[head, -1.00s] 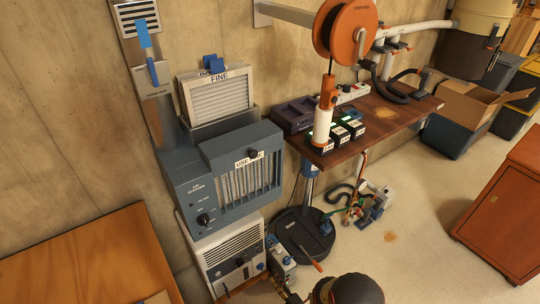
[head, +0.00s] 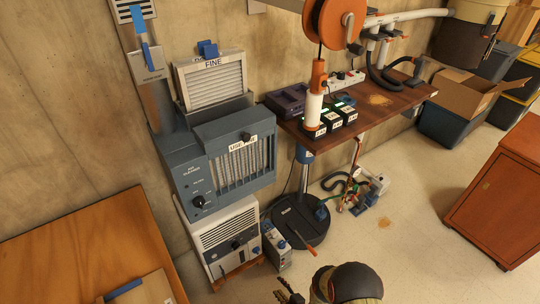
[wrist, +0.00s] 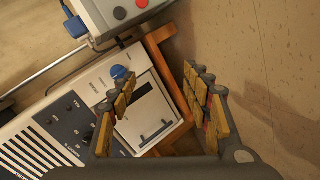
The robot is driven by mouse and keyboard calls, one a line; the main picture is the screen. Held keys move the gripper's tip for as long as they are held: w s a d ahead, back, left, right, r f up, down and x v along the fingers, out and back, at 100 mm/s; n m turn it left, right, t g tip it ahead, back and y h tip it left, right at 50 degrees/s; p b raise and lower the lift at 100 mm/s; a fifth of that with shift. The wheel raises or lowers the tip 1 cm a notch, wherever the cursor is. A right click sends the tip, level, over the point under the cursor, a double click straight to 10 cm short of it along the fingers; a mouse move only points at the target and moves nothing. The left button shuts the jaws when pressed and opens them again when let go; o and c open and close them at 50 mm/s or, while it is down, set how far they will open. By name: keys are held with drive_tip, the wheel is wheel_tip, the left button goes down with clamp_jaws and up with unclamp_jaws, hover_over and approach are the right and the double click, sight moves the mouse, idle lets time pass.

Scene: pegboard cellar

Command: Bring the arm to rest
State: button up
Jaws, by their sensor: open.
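My gripper (wrist: 160,110) is open and empty in the wrist view, its two padded fingers spread apart. Below it are a white slatted machine (wrist: 80,125) with a blue knob and a wooden stand (wrist: 175,75). In the head view my gripper (head: 289,297) shows only in part at the bottom edge, beside my dark rounded arm link. Most of the arm is out of the picture. I cannot tell the exact gap between the fingers and the machine.
A blue-grey air cleaner (head: 185,170) stands against the wall above the white machine (head: 225,240). A small grey box (head: 277,246) and a round black base (head: 300,222) are close by. A wooden bench (head: 80,250) is at left, an orange cabinet (head: 500,200) at right.

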drive_tip(key=s+d+f+m+g+h, duration=0.2)
drive_tip(key=s+d+f+m+g, duration=0.1)
drive_tip(key=s+f, duration=0.15)
drive_tip(key=d+r+m+g+h, duration=0.3)
drive_tip(key=d+m+g, duration=0.1)
drive_tip(key=d, duration=0.1)
drive_tip(key=w+d+r+m+g+h+p, duration=0.1)
drive_tip(key=d+r+m+g, duration=0.2)
drive_tip(key=r, duration=1.2)
drive_tip(key=w+d+r+m+g+h+p, duration=0.1)
drive_tip(key=w+d+r+m, duration=0.2)
drive_tip(key=r, duration=1.2)
drive_tip(key=s+r+m+t+p, duration=0.1)
drive_tip(key=s+r, duration=0.6)
drive_tip(key=r, duration=1.3)
drive_tip(key=s+r+m+t+p, duration=0.2)
drive_tip(key=s+r, duration=0.6)
drive_tip(key=r, duration=1.3)
drive_tip(key=s+r+m+t+p, duration=0.2)
drive_tip(key=s+r, duration=0.5)
drive_tip(key=r, duration=1.4)
drive_tip(key=shift+s+m+t, duration=0.4)
drive_tip(key=shift+m+t, duration=0.1)
drive_tip(key=shift+m, duration=0.4)
